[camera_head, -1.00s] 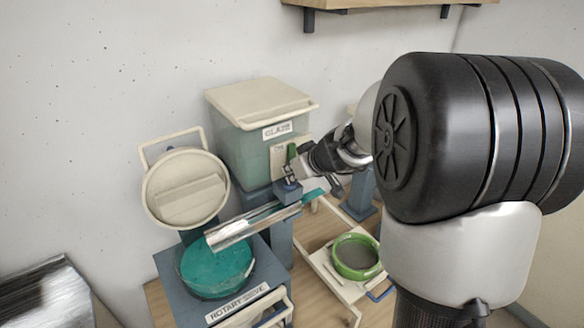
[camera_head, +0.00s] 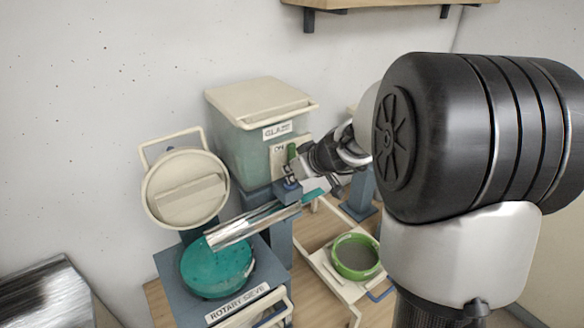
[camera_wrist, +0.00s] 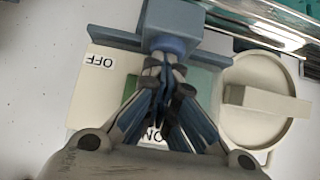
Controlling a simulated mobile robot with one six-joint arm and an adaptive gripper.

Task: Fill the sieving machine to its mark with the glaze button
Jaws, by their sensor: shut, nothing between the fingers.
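The rotary sieve (camera_head: 258,246) stands low in the head view, its round bowl holding teal glaze (camera_head: 216,268). Its cream lid (camera_head: 186,190) is raised behind it. The glaze bucket (camera_head: 262,145) stands behind, with a metal chute (camera_head: 246,226) sloping down to the bowl. The switch plate (camera_head: 278,158) on the bucket has a green button (camera_head: 292,152); ON and OFF labels (camera_wrist: 98,61) show in the wrist view. My gripper (camera_head: 292,172) is shut and empty in front of the plate; the wrist view shows its fingertips (camera_wrist: 163,68) together, partly hiding the button.
A green-rimmed sieve (camera_head: 356,256) rests on a cream frame (camera_head: 330,278) at the right. A metallic box (camera_head: 42,296) stands at the lower left. A wooden shelf (camera_head: 380,4) hangs on the wall above. My arm covers the right side.

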